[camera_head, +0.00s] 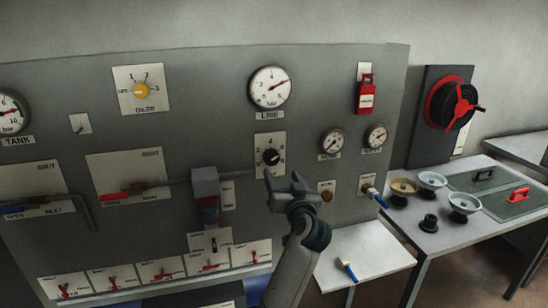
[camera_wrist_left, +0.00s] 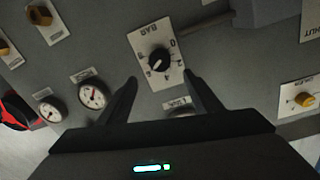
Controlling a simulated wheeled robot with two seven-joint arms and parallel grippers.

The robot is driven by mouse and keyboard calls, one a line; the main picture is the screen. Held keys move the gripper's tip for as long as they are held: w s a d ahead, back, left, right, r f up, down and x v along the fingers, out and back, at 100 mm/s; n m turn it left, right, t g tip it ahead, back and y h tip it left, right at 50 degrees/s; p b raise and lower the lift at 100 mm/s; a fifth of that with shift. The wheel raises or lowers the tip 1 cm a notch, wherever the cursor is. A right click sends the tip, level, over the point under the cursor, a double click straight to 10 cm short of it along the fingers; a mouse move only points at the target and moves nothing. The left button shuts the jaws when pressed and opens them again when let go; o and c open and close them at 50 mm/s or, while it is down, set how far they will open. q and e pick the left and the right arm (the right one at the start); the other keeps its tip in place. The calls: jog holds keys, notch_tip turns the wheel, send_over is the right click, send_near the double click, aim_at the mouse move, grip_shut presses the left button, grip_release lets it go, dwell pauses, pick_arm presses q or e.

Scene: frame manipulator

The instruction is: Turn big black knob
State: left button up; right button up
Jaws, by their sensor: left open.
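The big black knob (camera_head: 271,156) sits on a white numbered plate on the grey panel, below the LINE gauge. In the left wrist view the black knob (camera_wrist_left: 159,61) shows beyond the fingertips, on a plate marked BAR, with a white pointer line. My left gripper (camera_head: 287,178) is open, just below and in front of the knob in the head view. In the left wrist view its two fingers (camera_wrist_left: 160,80) stand apart with nothing between them, and I see no contact with the knob. My right gripper is not in view.
The LINE gauge (camera_head: 270,87) is above the knob, and a grey boxed fitting (camera_head: 205,183) juts out to its left. A yellow selector knob (camera_head: 140,90) is farther left. Brass fittings (camera_head: 327,196) stick out at lower right.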

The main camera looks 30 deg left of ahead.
aim_at(273, 159)
pick_arm(q)
jog(key=p+x, duration=0.3)
jog(key=x, duration=0.7)
jog(key=shift+w+a+p, duration=0.25)
jog(key=shift+w+p, duration=0.05)
jog(key=shift+w, duration=0.05)
jog(key=c, duration=1.1)
jog(key=shift+o, duration=0.2)
